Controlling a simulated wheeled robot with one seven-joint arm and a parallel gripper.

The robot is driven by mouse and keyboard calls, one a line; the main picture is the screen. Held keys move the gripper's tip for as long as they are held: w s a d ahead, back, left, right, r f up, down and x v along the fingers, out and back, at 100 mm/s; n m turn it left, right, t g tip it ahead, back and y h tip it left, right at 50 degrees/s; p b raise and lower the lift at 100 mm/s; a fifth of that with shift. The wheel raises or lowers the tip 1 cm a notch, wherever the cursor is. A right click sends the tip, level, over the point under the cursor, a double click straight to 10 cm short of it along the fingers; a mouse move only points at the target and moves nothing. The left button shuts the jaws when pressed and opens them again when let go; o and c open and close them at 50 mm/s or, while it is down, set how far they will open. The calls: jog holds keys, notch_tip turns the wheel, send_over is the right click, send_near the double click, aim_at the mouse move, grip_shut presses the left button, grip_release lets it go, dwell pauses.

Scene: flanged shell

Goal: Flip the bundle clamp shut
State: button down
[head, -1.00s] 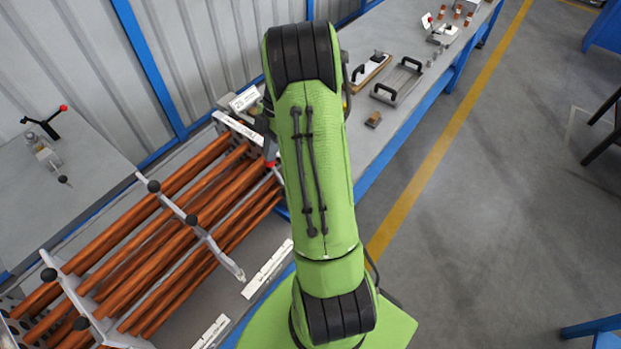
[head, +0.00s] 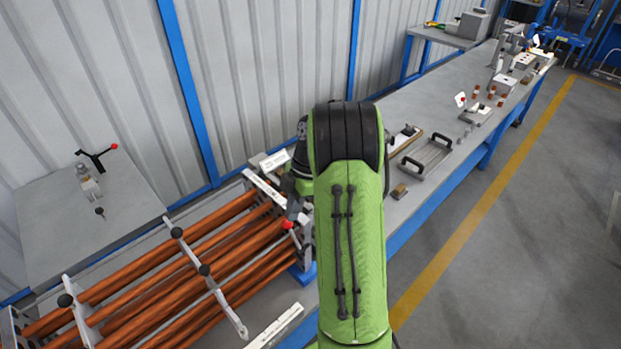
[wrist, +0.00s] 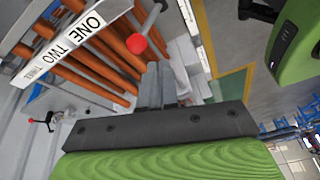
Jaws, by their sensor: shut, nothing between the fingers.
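The bundle clamp's red ball knob (wrist: 136,44) shows in the wrist view, just up and left of my fingertips, with a small gap between them in the picture. A red knob also shows beside my wrist in the head view (head: 287,225). The clamp's body is mostly hidden by my gripper and arm, so I cannot tell its lever angle. My gripper (wrist: 157,80) is shut and empty, its two grey fingers together. The copper-coloured tube bundle (wrist: 95,58) lies beyond, behind a white plate marked ONE, TWO, THREE (wrist: 82,33).
A second red-tipped black handle (head: 97,156) stands on the grey table at left. Cross bars with black knobs (head: 204,270) lie over the tubes. A black-handled plate (head: 427,157) and a small brown block (head: 399,191) sit on the long bench. Floor at right is clear.

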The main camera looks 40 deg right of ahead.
jog(key=w+d+r+p, duration=0.2)
jog(key=w+d+r, duration=0.1)
jog(key=r, duration=0.5)
jog(key=shift+w, duration=0.8)
jog(key=shift+d, duration=0.15)
